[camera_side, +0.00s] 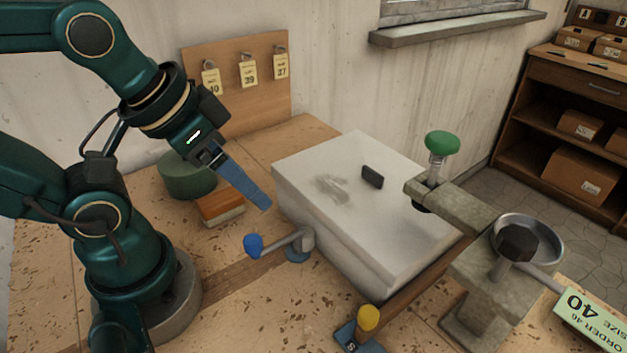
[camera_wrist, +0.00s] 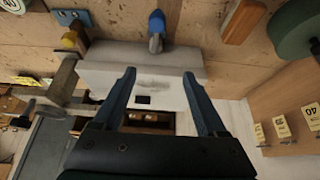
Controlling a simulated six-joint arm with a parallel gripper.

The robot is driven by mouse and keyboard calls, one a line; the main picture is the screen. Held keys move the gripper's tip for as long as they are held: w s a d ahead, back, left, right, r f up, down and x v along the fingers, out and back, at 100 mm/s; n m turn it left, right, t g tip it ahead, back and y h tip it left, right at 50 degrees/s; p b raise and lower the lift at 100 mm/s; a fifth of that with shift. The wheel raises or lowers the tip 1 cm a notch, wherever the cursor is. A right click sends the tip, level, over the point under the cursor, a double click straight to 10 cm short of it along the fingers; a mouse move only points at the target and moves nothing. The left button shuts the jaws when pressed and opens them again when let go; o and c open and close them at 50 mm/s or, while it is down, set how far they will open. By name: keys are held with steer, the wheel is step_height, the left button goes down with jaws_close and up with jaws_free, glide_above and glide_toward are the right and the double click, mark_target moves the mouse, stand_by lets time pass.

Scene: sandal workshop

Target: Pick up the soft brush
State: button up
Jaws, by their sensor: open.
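The soft brush (camera_side: 220,207) seems to be the brown wooden block with a pale lower edge, lying on the bench in front of a green round object. In the wrist view the brush (camera_wrist: 243,21) is at the top right, outside the span of my fingers. My gripper (camera_side: 268,206) is open and empty, pointing down and right in the side view, to the right of the brush and close to the near left edge of a pale block. In the wrist view my gripper (camera_wrist: 159,75) has both blue fingers apart, with the pale block beyond them.
The pale block (camera_side: 330,235) bears a small dark piece (camera_side: 372,177) and a grey smudge. A blue-knobbed lever (camera_side: 254,245), green-knobbed clamp (camera_side: 442,143) and yellow knob (camera_side: 368,318) stand around it. The green round object (camera_side: 186,176) stands behind the brush; a tag board (camera_side: 240,100) is behind that.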

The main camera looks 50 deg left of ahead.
steer(key=shift+o, duration=0.2)
steer(key=m+g, duration=0.2)
steer(key=g, duration=0.2)
glide_above(219, 197)
steer(key=w+d, duration=0.3)
step_height(219, 197, down, 7)
steer(key=shift+n+g, duration=0.8)
steer(key=shift+n, duration=0.1)
steer(key=s+a+f, duration=0.2)
steer(key=a, duration=0.1)
steer(key=shift+s+f, duration=0.25)
steer(key=shift+s, duration=0.15)
steer(key=shift+s+f, duration=0.15)
steer(key=shift+f, duration=2.45)
